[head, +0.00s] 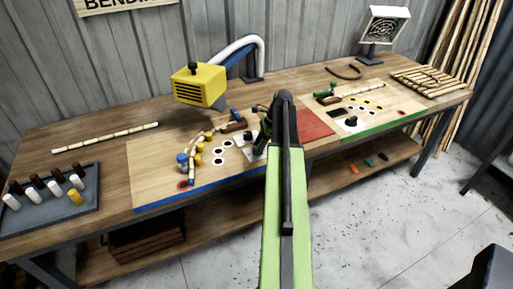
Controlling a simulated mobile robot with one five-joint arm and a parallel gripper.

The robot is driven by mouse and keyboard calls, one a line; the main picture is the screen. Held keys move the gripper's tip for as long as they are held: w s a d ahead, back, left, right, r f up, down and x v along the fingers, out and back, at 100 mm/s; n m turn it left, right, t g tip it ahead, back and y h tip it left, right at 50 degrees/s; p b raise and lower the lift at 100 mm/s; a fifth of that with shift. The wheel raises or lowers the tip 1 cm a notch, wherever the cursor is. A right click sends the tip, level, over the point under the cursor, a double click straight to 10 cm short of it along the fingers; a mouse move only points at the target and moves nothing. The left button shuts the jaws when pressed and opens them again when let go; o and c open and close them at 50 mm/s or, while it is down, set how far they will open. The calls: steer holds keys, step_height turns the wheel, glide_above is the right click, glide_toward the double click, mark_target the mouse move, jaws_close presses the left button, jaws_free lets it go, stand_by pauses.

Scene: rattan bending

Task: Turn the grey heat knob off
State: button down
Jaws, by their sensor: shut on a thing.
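My gripper (263,127) reaches down to the left work board, at the end of my green and black arm. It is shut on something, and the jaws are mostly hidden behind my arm. A small dark knob on a pale plate (259,146) shows right at the jaw tips. It looks like the grey heat knob, but its grip and pointer direction are too small to tell. A similar dark knob (351,121) stands on a white plate on the right board, apart from my gripper.
A yellow hood (198,86) on a blue and white arm stands over the left board (150,180). Pegs and a bent rattan piece lie left of my gripper. A grey tray (60,215) of pegs is far left. A red mat (315,124) lies to the right.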

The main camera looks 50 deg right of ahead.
steer(key=n, duration=0.2)
steer(key=n+g, duration=0.1)
steer(key=shift+w+d+r+n+y, duration=0.1)
steer(key=shift+w+d+n+y, duration=0.15)
steer(key=shift+w+n+y, duration=0.1)
steer(key=shift+n+g, duration=0.6)
steer(key=shift+n, duration=0.85)
steer(key=shift+a, duration=0.1)
steer(key=c, duration=0.9)
jaws_free()
steer(key=shift+c, duration=0.2)
